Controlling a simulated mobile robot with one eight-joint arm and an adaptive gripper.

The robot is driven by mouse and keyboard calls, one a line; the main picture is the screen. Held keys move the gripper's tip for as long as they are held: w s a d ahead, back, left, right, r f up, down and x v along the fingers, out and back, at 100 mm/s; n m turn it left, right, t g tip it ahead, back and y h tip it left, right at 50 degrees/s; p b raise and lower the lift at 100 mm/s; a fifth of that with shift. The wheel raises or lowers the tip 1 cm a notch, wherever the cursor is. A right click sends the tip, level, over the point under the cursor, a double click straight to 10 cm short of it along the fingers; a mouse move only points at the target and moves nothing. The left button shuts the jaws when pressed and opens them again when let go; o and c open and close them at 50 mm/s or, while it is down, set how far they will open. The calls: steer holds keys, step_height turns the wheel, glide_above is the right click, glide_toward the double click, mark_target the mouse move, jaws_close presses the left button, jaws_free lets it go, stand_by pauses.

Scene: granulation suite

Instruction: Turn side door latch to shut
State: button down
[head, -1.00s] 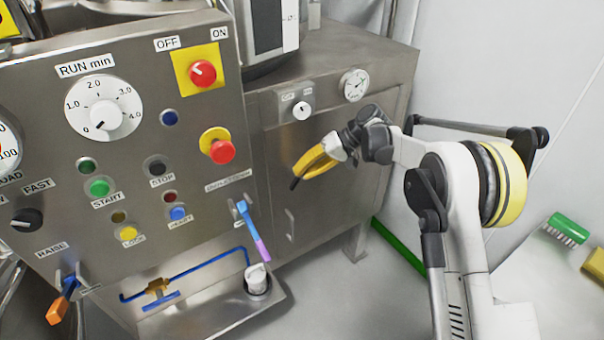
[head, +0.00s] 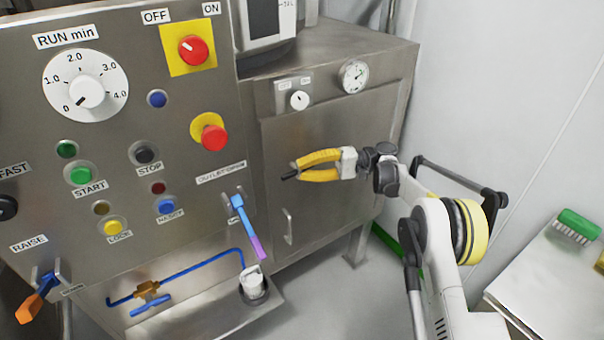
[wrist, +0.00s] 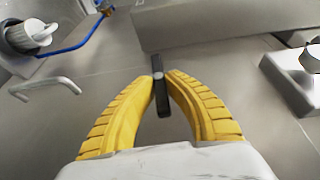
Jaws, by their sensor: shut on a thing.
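The side door latch (wrist: 161,88) is a short dark bar with a light pivot, on the grey metal side door (head: 335,205). In the wrist view it lies lengthwise between my yellow fingertips; in the head view its dark end (head: 288,176) sticks out left of them, about level. My gripper (head: 297,170) reaches in from the right and is shut on the latch. In the wrist view, the fingertips (wrist: 161,77) close on both sides of the bar. The fingers hide part of the latch in the head view.
A door handle (head: 288,226) is below the latch. A small knob (head: 300,100) and a gauge (head: 354,76) are above it. The control panel (head: 120,190) with a blue-purple lever (head: 245,225) stands to the left. A white capped fitting (head: 253,284) is lower down.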

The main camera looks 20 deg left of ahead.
steer(key=shift+a+y, duration=0.1)
steer(key=shift+y, duration=0.2)
stand_by(0.4)
steer(key=c, duration=1.4)
jaws_free()
steer(key=shift+s, duration=0.1)
steer(key=shift+o, duration=0.2)
steer(key=shift+r, duration=0.35)
steer(key=o, duration=0.8)
step_height(320, 180, up, 9)
steer(key=shift+f, duration=0.1)
steer(key=shift+r, duration=0.25)
steer(key=shift+c, duration=0.3)
steer(key=shift+g, duration=0.3)
steer(key=shift+c, duration=0.8)
